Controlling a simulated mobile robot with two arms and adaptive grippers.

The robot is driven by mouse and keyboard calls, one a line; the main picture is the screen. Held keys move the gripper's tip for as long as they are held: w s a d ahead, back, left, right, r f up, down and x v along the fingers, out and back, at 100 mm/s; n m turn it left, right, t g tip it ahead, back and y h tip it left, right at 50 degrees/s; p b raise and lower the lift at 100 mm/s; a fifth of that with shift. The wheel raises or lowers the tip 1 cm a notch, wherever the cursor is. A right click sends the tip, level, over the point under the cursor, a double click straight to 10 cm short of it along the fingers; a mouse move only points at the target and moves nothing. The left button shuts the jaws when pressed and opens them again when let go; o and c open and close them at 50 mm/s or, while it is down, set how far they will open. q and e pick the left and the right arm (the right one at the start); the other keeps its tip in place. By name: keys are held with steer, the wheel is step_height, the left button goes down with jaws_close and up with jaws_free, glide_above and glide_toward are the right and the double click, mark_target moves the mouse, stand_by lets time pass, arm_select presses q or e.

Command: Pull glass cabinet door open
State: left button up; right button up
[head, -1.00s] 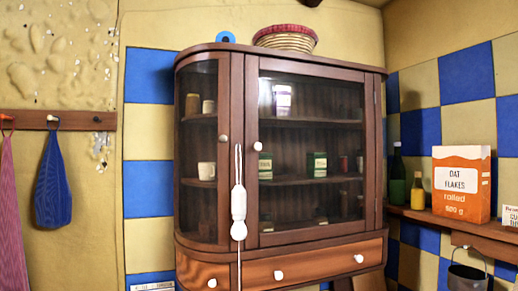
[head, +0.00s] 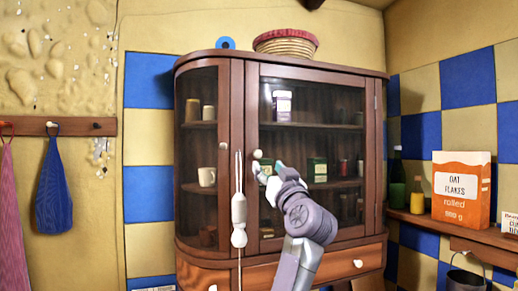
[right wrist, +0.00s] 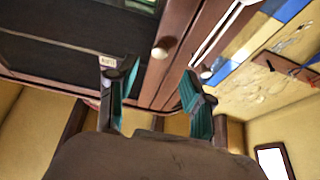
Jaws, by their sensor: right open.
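The door's round pale knob (head: 257,154) is on the left door frame. My right gripper (head: 266,170) is in front of the door, just below and right of the knob in the head view. In the right wrist view, the gripper (right wrist: 158,76) is open with its teal fingers apart. The knob (right wrist: 159,53) shows between and beyond the fingertips, apparently untouched. My right forearm hides part of the lower door and a drawer knob. My left gripper is not in view.
A white cord with a pull (head: 239,215) hangs left of the door knob. Cups and tins stand on shelves behind the glass. A basket (head: 286,42) sits on top. An oat flakes box (head: 461,190) and bottles stand on the right shelf.

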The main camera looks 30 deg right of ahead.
mark_target(259, 155)
steer(key=p+x, duration=0.3)
steer(key=x, duration=0.3)
steer(key=shift+w+d+r, duration=0.1)
steer(key=shift+w+r, duration=0.1)
steer(key=shift+r, duration=0.1)
steer(key=shift+w+d+r+p, duration=0.1)
steer(key=shift+w+d+p, duration=0.1)
steer(key=shift+w+p, duration=0.45)
steer(key=shift+w, duration=0.1)
jaws_close()
